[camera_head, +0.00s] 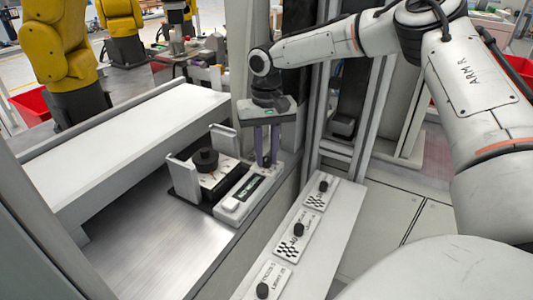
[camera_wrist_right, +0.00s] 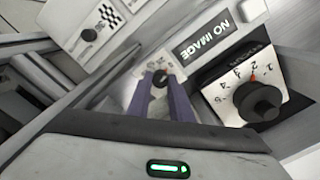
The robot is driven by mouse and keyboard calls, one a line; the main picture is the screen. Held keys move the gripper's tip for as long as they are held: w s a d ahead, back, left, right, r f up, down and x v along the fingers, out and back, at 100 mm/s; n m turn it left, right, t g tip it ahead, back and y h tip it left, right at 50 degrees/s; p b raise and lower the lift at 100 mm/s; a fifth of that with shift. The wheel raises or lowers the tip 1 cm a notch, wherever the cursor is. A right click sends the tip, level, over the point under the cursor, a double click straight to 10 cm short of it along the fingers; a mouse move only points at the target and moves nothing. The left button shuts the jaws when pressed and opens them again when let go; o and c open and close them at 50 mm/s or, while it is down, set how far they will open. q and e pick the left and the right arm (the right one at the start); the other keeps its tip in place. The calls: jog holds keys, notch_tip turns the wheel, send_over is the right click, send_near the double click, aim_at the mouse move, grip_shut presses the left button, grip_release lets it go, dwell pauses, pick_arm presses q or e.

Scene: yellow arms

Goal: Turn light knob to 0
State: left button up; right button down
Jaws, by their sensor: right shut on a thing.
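My right gripper (camera_head: 267,160) points down at the far end of the grey display box (camera_head: 228,203). In the right wrist view its two purple fingers (camera_wrist_right: 160,78) are closed around a small dark knob (camera_wrist_right: 159,80) on a pale plate beside the "NO IMAGE" screen (camera_wrist_right: 208,38). The fingers hide most of this knob, so its setting and label cannot be read. A larger black dial (camera_head: 205,160) sits on a white plate to the left of the display box. In the right wrist view the dial (camera_wrist_right: 258,102) has numbers and a red mark around it. My left gripper is not in view.
A pale panel (camera_head: 325,225) with several small black knobs and checkered labels runs along the front. Grey upright posts (camera_head: 312,130) stand close to the right of my gripper. A long white block (camera_head: 130,135) lies to the left, with bare metal surface before it.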

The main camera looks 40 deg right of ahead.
aim_at(267, 158)
jog(key=c, duration=1.6)
grip_release()
jog(key=shift+r, duration=0.1)
notch_tip(267, 158, up, 10)
jog(key=shift+r, duration=0.15)
